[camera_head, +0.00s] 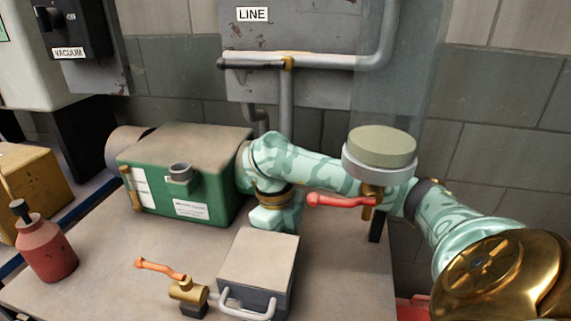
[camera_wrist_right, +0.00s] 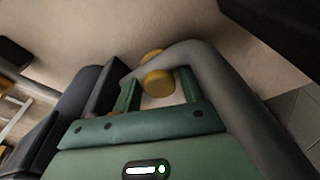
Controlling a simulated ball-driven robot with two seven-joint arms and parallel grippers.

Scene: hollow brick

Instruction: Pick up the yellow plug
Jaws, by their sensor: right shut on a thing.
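The yellow plug (camera_wrist_right: 157,82) shows in the right wrist view between the fingertips of my right gripper (camera_wrist_right: 160,90). The fingers are shut on it. A grey curved pipe (camera_wrist_right: 205,75) passes across the plug and hides part of it. A small yellow rounded end shows just beyond the pipe. In the head view my right arm reaches in from the right and bends down behind the grey box (camera_head: 258,262); the fingers and the plug are hidden there. My left gripper is in neither view.
A green pump unit (camera_head: 185,172) stands close left of my right wrist. An orange-handled valve (camera_head: 185,290) sits in front, a red-handled valve (camera_head: 340,202) and round gauge (camera_head: 380,148) to the right. A red bottle (camera_head: 48,248) stands left. Bare tabletop (camera_head: 345,280) lies right of the box.

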